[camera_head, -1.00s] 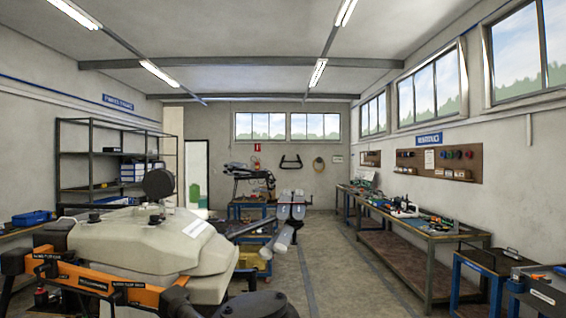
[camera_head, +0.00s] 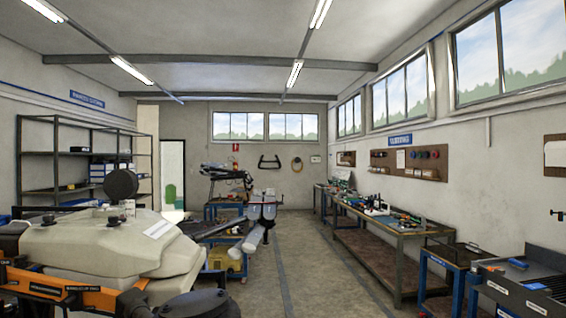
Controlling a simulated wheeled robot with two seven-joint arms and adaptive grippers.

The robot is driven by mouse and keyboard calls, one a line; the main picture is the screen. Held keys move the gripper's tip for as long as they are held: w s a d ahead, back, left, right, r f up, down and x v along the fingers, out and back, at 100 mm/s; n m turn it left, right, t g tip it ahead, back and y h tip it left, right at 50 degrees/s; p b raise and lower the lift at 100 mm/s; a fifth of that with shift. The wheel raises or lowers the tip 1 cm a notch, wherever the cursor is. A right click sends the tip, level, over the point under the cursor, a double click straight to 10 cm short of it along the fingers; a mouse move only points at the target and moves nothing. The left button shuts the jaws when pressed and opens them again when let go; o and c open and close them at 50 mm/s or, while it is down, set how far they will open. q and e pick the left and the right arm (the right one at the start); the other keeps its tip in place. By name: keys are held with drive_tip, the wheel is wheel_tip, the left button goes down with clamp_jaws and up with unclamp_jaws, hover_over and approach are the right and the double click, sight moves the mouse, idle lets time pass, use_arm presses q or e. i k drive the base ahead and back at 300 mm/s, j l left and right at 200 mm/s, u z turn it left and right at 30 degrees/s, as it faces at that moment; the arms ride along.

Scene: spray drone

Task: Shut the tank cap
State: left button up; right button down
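The spray drone stands at the lower left of the head view, with a cream tank (camera_head: 95,245) and an orange arm (camera_head: 60,292) in front of it. The tank cap (camera_head: 121,183) is a black round disc. It stands tilted up on edge above the top of the tank, so it is open. A small pale fitting (camera_head: 129,207) shows just below it. The tank's opening cannot be made out from this angle.
A dark round drone part (camera_head: 200,305) is at the bottom edge. Open floor (camera_head: 315,275) lies right of the drone. A long workbench (camera_head: 385,262) and a blue-framed cart (camera_head: 460,265) line the right. A grey shelf rack (camera_head: 85,190) stands behind the drone.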

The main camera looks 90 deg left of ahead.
sight(119, 185)
drive_tip(key=i+j+u, duration=0.1)
drive_tip(key=i+u, duration=0.45)
drive_tip(key=u, duration=0.2)
drive_tip(key=i+l+u, duration=0.1)
drive_tip(key=i+u, duration=0.25)
drive_tip(key=i+j+u, duration=0.1)
drive_tip(key=i+u, duration=0.65)
drive_tip(key=i+j+u, duration=0.1)
drive_tip(key=i+u, duration=0.3)
drive_tip(key=i, duration=0.3)
drive_tip(key=i+u, duration=0.4)
drive_tip(key=u, duration=0.2)
drive_tip(key=i+u, duration=0.1)
drive_tip(key=u, duration=0.4)
drive_tip(key=i+l+u, duration=0.1)
drive_tip(key=u, duration=0.35)
drive_tip(key=l+u, duration=0.25)
drive_tip(key=u, duration=0.25)
drive_tip(key=i+l+u, duration=0.1)
drive_tip(key=u, duration=0.35)
drive_tip(key=l+u, duration=0.25)
drive_tip(key=u, duration=0.25)
